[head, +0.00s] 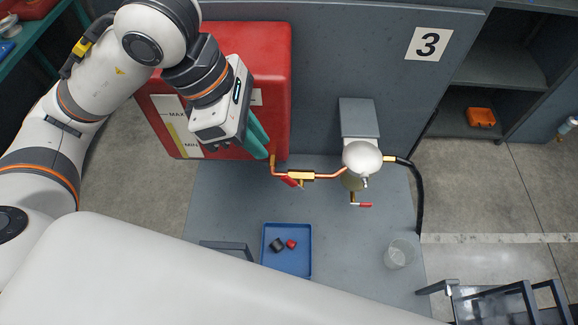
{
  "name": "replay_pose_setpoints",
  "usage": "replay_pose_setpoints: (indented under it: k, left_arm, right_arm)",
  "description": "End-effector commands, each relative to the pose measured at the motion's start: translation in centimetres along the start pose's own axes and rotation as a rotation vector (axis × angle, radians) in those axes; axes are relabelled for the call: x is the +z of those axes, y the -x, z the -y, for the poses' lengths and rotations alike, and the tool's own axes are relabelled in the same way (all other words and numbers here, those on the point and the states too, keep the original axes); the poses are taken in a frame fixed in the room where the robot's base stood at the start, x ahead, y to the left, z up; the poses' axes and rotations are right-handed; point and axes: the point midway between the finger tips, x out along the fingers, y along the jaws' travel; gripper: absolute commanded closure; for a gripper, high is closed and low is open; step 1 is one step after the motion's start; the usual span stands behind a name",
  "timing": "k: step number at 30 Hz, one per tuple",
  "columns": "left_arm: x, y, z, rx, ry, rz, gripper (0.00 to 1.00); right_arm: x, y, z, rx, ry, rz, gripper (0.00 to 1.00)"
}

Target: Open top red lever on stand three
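Stand three is a grey stand (330,70) with a white number 3 label (428,44) at the upper right. A red lever (289,181) sits by the brass valve (301,176) on the copper pipe, right of the red tank's lower corner. A second red lever (365,205) sits below the white, rounded filter housing (362,158). My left gripper (262,150) has teal fingers pointing down to the right in front of the red tank, up and left of the first lever and apparently apart from it. Its fingers overlap from this angle, hiding any gap. My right gripper is not in view.
The red tank (270,60) with a MAX/MIN gauge stands behind my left arm. A blue tray (287,272) holds a black piece and a red piece. A clear cup (399,254) stands to the right. A black hose (418,200) curves down from the filter.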

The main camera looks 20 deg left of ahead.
Motion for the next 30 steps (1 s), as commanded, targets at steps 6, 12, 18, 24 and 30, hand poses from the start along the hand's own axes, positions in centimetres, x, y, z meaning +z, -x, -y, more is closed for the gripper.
replay_pose_setpoints:
  k: [6,12,18,24,30]
  left_arm:
    - [-0.1,-3.8,-0.2,0.012,0.000,0.000,0.84]
    - [-0.1,-7.8,-0.3,0.013,0.000,-0.001,0.84]
    - [-0.2,-10.4,-0.2,0.010,-0.001,-0.003,0.84]
    - [-0.1,-11.4,-0.2,0.007,-0.003,-0.003,0.84]
    - [-0.1,-11.4,-0.2,0.006,-0.004,-0.003,0.84]
  right_arm:
    - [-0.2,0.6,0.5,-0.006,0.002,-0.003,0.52]
    - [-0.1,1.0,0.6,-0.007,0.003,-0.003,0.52]
    - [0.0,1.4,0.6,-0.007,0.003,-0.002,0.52]
    - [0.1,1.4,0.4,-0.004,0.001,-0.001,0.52]
    - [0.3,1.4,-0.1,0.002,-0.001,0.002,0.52]
